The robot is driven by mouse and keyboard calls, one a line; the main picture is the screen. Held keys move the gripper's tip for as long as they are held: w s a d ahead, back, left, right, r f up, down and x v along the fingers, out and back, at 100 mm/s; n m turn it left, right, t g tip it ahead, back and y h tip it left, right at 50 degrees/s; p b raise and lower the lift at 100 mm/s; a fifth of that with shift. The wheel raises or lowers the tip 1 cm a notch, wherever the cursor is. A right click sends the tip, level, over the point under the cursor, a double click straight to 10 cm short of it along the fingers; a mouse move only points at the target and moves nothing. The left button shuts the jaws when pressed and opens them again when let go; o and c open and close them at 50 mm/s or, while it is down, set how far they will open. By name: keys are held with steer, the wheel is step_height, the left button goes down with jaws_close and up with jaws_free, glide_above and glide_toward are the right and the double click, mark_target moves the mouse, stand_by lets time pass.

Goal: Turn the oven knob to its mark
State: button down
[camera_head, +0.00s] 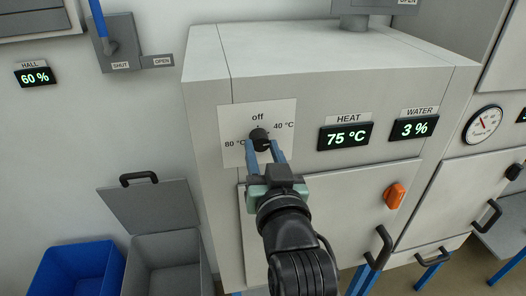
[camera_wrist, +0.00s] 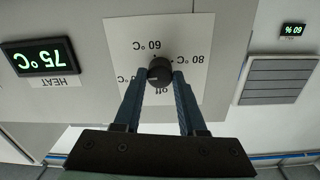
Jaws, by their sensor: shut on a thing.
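The oven knob (camera_head: 259,135) is a small black knob on a white dial plate (camera_head: 229,116) on the front of the grey oven cabinet. Off stands above it, 40 °C to the right, 80 °C to the left; in the wrist view, turned upside down, 60 °C also shows. My gripper (camera_head: 263,146) is shut on the knob, its blue fingers at the knob's two sides. The knob also shows between the fingertips in the wrist view (camera_wrist: 159,71). I cannot clearly tell where the knob's pointer stands. The HEAT display (camera_head: 345,136) reads 75 °C.
The WATER display (camera_head: 413,128) reads 3 %. An orange knob (camera_head: 394,196) and a black door handle (camera_head: 379,248) sit lower right on the oven. An open-lidded grey bin (camera_head: 168,248) and a blue bin (camera_head: 72,270) stand lower left. The HALL display (camera_head: 36,76) reads 60 %.

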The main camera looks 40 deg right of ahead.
steer(key=n, duration=0.4)
steer(key=shift+f+n, duration=0.1)
steer(key=shift+n, duration=0.2)
steer(key=n, duration=0.4)
steer(key=shift+n+b, duration=0.3)
steer(key=shift+b, duration=0.1)
steer(key=n, duration=0.4)
steer(key=shift+n+b, duration=0.3)
steer(key=shift+d+n, duration=0.1)
steer(key=shift+n, duration=1.7)
steer(key=shift+b, duration=0.3)
steer(key=shift+c, duration=2.4)
jaws_free()
